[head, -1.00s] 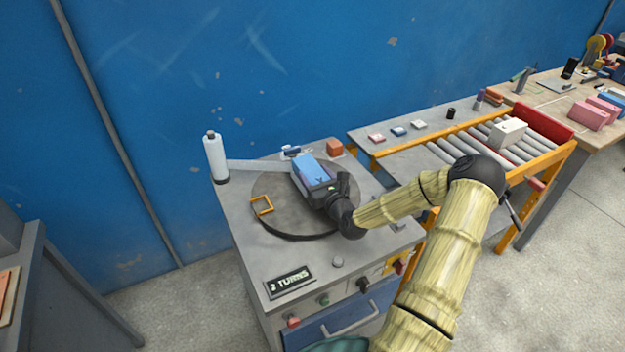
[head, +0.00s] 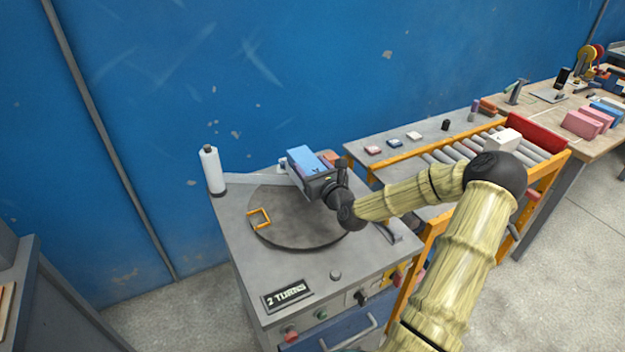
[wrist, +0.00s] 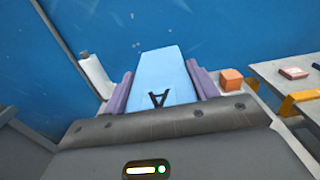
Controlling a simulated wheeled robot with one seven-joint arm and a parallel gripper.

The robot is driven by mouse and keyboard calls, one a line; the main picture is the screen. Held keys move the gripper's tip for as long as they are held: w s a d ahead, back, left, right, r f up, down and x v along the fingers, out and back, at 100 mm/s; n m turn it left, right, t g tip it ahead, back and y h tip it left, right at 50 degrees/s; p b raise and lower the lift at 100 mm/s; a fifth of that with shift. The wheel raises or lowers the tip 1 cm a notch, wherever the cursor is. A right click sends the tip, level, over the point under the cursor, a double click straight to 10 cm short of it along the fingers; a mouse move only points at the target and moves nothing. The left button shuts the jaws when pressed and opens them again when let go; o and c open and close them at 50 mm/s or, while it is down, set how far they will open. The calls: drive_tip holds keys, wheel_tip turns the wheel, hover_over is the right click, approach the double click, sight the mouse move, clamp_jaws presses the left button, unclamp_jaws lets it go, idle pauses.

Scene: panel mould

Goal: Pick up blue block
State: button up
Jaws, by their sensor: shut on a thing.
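The blue block (head: 305,159) is between the fingers of my gripper (head: 318,174), above the round grey turntable (head: 290,228). The block's lower part is hidden by my gripper.
A white roll (head: 211,170) stands at the machine's left corner. An orange block (wrist: 231,79) is near the back corner. A roller conveyor (head: 440,157) with an orange frame is to the right.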

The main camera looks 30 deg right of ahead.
wheel_tip(320, 180, up, 2)
drive_tip(key=shift+r, duration=0.1)
idle(0.7)
